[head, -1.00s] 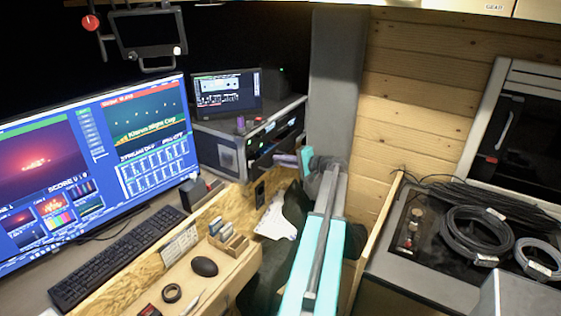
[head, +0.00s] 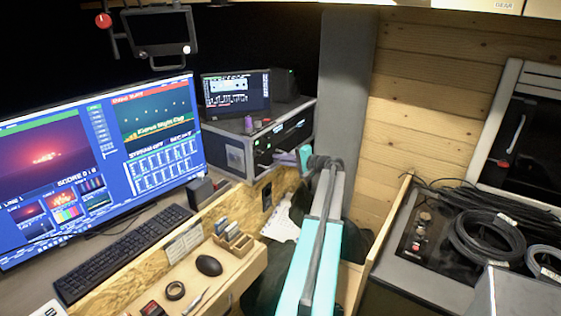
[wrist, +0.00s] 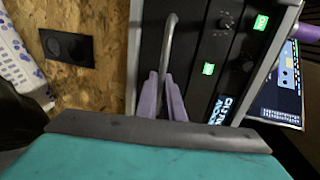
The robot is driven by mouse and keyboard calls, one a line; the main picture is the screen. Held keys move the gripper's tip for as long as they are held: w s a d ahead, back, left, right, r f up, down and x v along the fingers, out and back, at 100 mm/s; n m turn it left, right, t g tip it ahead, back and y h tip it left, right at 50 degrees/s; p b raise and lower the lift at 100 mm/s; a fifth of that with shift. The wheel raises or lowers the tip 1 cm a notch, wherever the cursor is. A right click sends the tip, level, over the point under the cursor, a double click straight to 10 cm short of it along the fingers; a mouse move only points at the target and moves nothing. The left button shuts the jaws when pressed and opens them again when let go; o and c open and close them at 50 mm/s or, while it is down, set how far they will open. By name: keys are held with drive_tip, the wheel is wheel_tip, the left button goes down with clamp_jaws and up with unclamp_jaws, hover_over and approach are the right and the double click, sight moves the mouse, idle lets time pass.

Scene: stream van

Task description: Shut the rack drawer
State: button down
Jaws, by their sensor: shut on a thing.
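The rack case (head: 228,150) stands at the back of the desk, beside the monitor. The rack drawer is low in its front, and its dark face (wrist: 150,45) shows in the wrist view. A grey bar handle (wrist: 168,42) runs along that face. My gripper (wrist: 162,84) has its lilac fingers shut on the handle, one on each side of it. In the head view my gripper (head: 292,160) is at the rack's front right, and my arm partly hides the area. How far out the drawer stands is hard to tell.
A wooden panel with a socket (wrist: 66,47) is beside the rack. Coiled cables (head: 487,233) lie on the right-hand counter. A plank wall (head: 425,100) stands behind.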

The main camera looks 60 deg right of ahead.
drive_tip(key=c, duration=1.9)
unclamp_jaws()
drive_tip(key=shift+w+r, duration=0.1)
drive_tip(key=shift+w, duration=0.3)
drive_tip(key=shift+s, duration=0.1)
drive_tip(key=shift+s, duration=0.1)
drive_tip(key=b+v, duration=0.4)
drive_tip(key=v, duration=0.9)
drive_tip(key=shift+s, duration=0.35)
drive_tip(key=shift+s, duration=0.1)
